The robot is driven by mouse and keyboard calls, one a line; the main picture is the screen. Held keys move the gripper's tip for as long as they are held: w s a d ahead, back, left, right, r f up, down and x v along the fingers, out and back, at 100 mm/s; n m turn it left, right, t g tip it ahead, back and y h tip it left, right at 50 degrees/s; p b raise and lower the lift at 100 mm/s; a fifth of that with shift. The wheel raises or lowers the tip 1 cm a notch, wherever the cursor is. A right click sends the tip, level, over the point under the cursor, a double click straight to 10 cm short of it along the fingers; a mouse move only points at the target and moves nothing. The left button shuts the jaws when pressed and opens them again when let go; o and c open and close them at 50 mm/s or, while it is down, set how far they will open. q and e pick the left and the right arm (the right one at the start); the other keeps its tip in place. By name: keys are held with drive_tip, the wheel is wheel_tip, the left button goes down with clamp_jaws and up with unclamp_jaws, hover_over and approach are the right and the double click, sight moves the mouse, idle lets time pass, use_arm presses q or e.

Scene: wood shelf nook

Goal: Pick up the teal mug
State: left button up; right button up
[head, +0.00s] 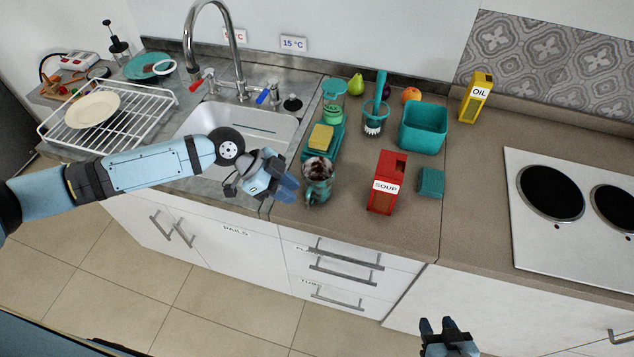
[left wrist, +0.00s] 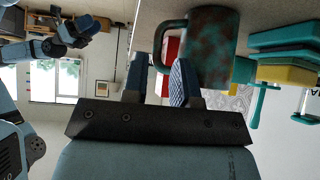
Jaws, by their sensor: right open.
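The teal mug (head: 320,190), with brown blotches, stands on the counter right of the sink in the head view. My left gripper (head: 286,188) is just left of it, low over the counter's front part. In the left wrist view the mug (left wrist: 214,48) is close, and its handle (left wrist: 158,50) shows at the gap between the fingers. The fingers of my left gripper (left wrist: 160,80) are apart, with one overlapping the mug in the picture. Whether they touch the handle is not clear. My right gripper (head: 446,326) is open and empty, low at the bottom of the head view.
A red soup box (head: 387,182) stands right of the mug, with a small teal block (head: 430,182) beyond. A yellow sponge (head: 321,138) on a teal holder is behind the mug. A teal bin (head: 424,126), an oil box (head: 476,98) and a cooktop (head: 520,240) lie farther right.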

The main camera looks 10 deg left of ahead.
use_arm(q)
drive_tip(key=p+x, duration=0.1)
drive_tip(key=x, duration=0.2)
drive_tip(key=shift+s+d+f, duration=0.1)
drive_tip(key=shift+d+f, duration=0.15)
drive_tip(key=shift+f, duration=0.1)
drive_tip(key=shift+d+f, duration=0.3)
drive_tip(key=shift+f, duration=0.1)
clamp_jaws()
drive_tip(key=shift+r, duration=0.15)
drive_tip(key=shift+r, duration=0.7)
wheel_tip(320, 180, up, 18)
drive_tip(key=b, duration=0.1)
drive_tip(key=shift+b, duration=0.4)
